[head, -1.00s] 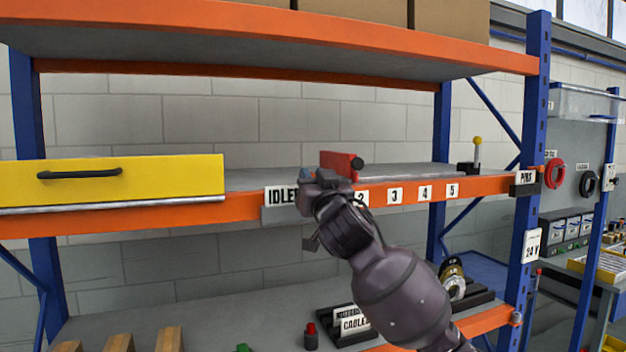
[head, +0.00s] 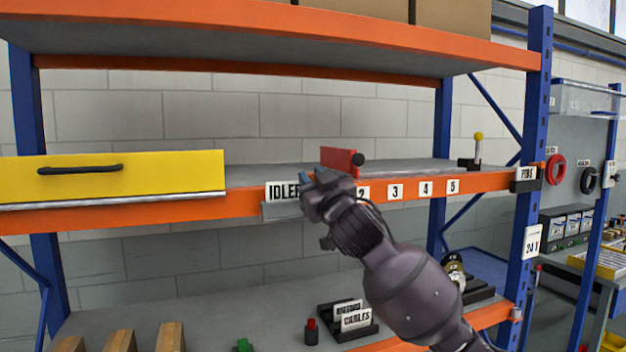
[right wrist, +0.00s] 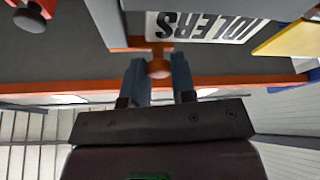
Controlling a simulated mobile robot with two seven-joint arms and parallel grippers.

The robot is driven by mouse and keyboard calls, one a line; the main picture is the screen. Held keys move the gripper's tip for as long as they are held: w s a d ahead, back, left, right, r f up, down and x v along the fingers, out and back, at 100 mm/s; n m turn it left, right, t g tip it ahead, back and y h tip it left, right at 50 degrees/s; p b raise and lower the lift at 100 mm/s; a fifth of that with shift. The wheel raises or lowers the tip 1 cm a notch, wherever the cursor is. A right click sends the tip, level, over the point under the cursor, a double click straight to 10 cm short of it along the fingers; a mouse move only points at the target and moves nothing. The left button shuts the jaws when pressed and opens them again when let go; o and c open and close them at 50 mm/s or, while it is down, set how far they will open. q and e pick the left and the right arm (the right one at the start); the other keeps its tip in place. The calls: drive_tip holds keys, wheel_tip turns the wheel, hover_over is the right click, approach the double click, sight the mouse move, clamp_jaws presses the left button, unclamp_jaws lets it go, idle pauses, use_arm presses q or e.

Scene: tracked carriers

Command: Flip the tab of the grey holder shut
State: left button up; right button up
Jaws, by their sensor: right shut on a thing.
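The grey holder (head: 272,212) sits at the orange shelf edge, at the IDLERS label (head: 283,191). In the head view my right gripper (head: 322,180) is at its right end and hides part of it and of the label. In the right wrist view the label (right wrist: 205,27) appears upside down. There the two fingers of my right gripper (right wrist: 158,76) are closed around a small orange-red knob (right wrist: 158,67) beside the grey surface. I cannot clearly make out the tab or its angle. My left gripper is not in view.
A red block with a dark knob (head: 338,160) stands on the shelf just behind my right gripper; it also shows in the right wrist view (right wrist: 38,8). A yellow drawer (head: 140,178) is at left. Numbered labels run along the orange beam (head: 380,192) to the right.

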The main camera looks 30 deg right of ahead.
drive_tip(key=o, duration=0.9)
drive_tip(key=shift+s, duration=0.1)
drive_tip(key=b+v, duration=0.2)
drive_tip(key=v, duration=0.8)
drive_tip(key=shift+s+f+b, duration=0.15)
drive_tip(key=shift+s+b, duration=0.15)
drive_tip(key=shift+s, duration=0.05)
